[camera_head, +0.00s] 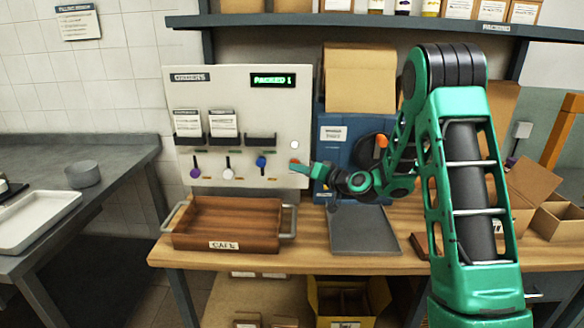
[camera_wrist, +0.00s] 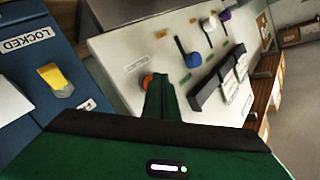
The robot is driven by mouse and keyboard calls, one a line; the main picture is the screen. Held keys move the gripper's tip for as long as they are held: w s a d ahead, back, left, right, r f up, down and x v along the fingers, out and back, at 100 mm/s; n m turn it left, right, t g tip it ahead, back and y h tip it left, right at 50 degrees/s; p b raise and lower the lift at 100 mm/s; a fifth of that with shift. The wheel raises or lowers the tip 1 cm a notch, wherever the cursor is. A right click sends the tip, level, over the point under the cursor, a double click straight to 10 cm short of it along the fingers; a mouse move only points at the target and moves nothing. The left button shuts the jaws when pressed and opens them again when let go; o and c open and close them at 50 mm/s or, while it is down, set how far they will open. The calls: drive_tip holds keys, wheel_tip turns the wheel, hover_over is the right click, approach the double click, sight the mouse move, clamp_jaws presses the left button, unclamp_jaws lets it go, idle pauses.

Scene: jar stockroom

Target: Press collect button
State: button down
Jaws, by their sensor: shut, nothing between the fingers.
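The pale control panel (camera_head: 240,105) stands upright at the back of the wooden bench. A small orange-red button (camera_head: 295,162) is at its lower right edge; the wrist view shows it as an orange button (camera_wrist: 147,81) beside a small label that I cannot read. My gripper (camera_head: 305,167) is shut and empty, its tip at the button in the head view. In the wrist view the green fingers (camera_wrist: 158,88) cover part of the button. I cannot tell whether they touch it or whether it is pushed in.
Left of the button are levers with purple, white and blue knobs (camera_head: 261,162). A green display (camera_head: 272,80) reads "PACKED 1". A blue box (camera_wrist: 40,65) marked "LOCKED" stands right beside the panel in the head view. A wooden tray (camera_head: 228,215) sits in front on the bench.

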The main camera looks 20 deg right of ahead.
drive_tip(key=shift+s+a, duration=0.15)
drive_tip(key=shift+s, duration=0.35)
drive_tip(key=shift+s, duration=0.15)
drive_tip(key=shift+s+a, duration=0.25)
drive_tip(key=shift+s, duration=0.5)
drive_tip(key=shift+s+a, duration=0.25)
drive_tip(key=shift+s, duration=0.5)
drive_tip(key=shift+s+a, duration=0.25)
drive_tip(key=shift+s, duration=0.5)
drive_tip(key=s+d+m+g+h, duration=0.1)
drive_tip(key=s+d+g, duration=0.4)
drive_tip(key=s, duration=1.1)
drive_tip(key=s+d+m+g+h, duration=0.2)
drive_tip(key=s+d+g+h, duration=0.1)
drive_tip(key=s, duration=1.2)
drive_tip(key=s+d+m+g+h, duration=0.1)
drive_tip(key=s+d+g+h, duration=0.2)
drive_tip(key=s, duration=1.3)
drive_tip(key=d+g, duration=0.3)
drive_tip(key=d, duration=0.2)
drive_tip(key=shift+s+f+g, duration=0.2)
drive_tip(key=shift+s+g, duration=0.1)
